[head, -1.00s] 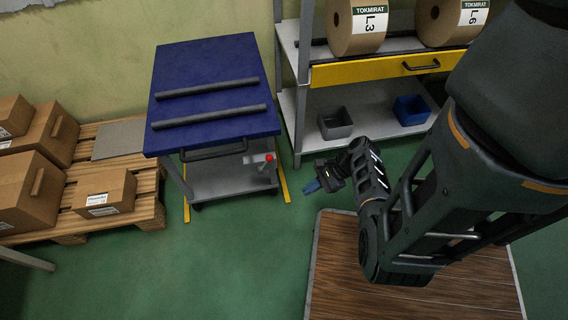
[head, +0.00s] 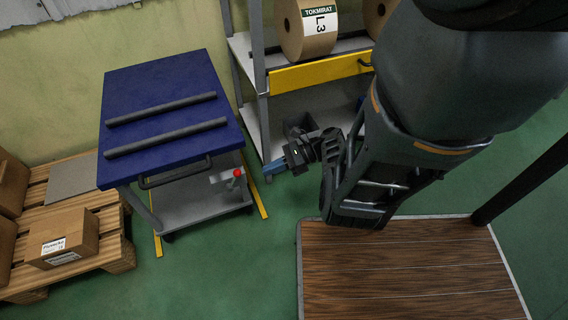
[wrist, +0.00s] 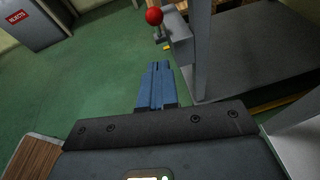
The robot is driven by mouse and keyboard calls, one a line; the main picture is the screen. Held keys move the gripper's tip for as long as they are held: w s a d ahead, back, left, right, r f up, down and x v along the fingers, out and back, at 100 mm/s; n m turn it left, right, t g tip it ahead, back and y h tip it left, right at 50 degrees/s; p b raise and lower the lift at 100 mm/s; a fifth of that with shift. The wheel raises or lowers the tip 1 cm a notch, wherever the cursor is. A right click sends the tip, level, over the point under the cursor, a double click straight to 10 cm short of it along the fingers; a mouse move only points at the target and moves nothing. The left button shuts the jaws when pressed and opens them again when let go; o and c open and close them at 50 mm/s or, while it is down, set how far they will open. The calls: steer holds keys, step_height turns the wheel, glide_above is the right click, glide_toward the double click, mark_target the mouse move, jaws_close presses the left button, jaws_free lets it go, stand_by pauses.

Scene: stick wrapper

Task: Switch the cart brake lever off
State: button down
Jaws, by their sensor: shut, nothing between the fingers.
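The cart (head: 170,112) has a blue top and a grey lower shelf and stands left of my arm in the head view. Its brake lever, with a red ball knob (head: 238,172), sits at the cart's right side near the lower shelf. The red knob also shows at the top of the wrist view (wrist: 154,16), beside a grey bracket and post. My gripper (head: 275,168) is to the right of the knob, apart from it. In the wrist view its blue fingers (wrist: 156,84) are together with nothing between them, pointing below the knob.
A shelf rack with a yellow drawer (head: 320,70) and cardboard rolls (head: 306,30) stands behind my gripper. A pallet with boxes (head: 62,237) is at the left. A wooden-topped platform (head: 400,265) is in front. Green floor (head: 230,270) is clear before the cart.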

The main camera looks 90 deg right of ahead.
mark_target(236, 172)
steer(key=shift+w+a+r, duration=0.15)
steer(key=shift+w+a, duration=0.1)
steer(key=shift+w, duration=0.7)
steer(key=shift+w+a+r, duration=0.2)
steer(key=shift+w, duration=0.7)
steer(key=shift+w+a+r, duration=0.15)
steer(key=shift+w+a, duration=0.1)
steer(key=shift+w, duration=0.7)
steer(key=shift+r, duration=0.1)
steer(key=r+g+p, duration=0.1)
steer(key=p, duration=0.3)
steer(key=w+r+g+h+p, duration=0.1)
steer(key=p, duration=0.3)
steer(key=shift+w+a+r, duration=0.15)
steer(key=shift+w+a, duration=0.15)
steer(key=shift+a, duration=0.05)
steer(key=shift+w+a+r+g+p, duration=0.2)
steer(key=shift+w+g+p, duration=0.3)
steer(key=shift+p, duration=0.45)
steer(key=shift+f, duration=0.1)
